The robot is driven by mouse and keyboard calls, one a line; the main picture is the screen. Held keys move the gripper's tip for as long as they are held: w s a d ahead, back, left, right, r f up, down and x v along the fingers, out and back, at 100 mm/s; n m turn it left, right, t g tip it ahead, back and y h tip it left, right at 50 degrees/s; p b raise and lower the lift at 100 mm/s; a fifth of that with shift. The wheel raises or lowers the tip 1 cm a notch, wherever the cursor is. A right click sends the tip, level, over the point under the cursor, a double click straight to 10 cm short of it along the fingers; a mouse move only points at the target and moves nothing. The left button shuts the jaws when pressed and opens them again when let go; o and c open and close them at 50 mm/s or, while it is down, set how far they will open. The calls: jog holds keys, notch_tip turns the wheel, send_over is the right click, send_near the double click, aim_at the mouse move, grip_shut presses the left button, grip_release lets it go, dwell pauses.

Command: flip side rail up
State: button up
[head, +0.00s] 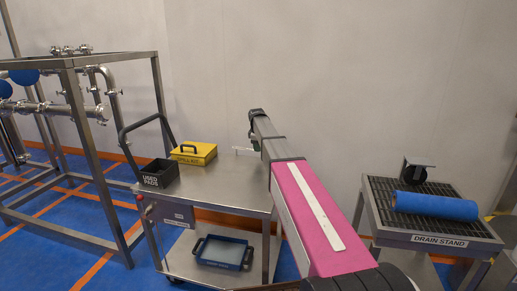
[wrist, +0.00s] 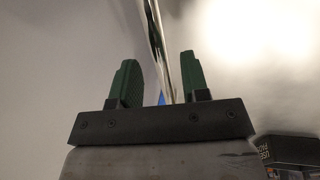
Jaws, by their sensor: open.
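The steel cart (head: 225,187) stands in the middle of the head view. My arm reaches over its right part, and my gripper (head: 252,141) is near the cart's far side, close to the wall. A thin pale bar (head: 242,150) shows beside the gripper and looks like part of the side rail; my arm hides the rest. In the wrist view, my gripper (wrist: 158,60) has its two green fingers apart. A thin shiny strip (wrist: 158,45), probably the rail, runs between them. I cannot tell whether either finger touches it.
On the cart top are a black used pads bin (head: 160,173) and a yellow kit box (head: 194,153). A blue tray (head: 223,252) lies on the lower shelf. A drain stand (head: 437,240) with a blue roll (head: 435,206) is at right; a pipe frame (head: 75,150) is at left.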

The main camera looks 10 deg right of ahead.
jog(key=shift+f, duration=0.55)
grip_shut()
jog(key=shift+w+r, duration=0.1)
jog(key=shift+r, duration=3.15)
grip_release()
notch_tip(320, 180, up, 11)
jog(key=s, duration=0.2)
jog(key=shift+a+f, duration=0.2)
jog(key=shift+a, duration=0.15)
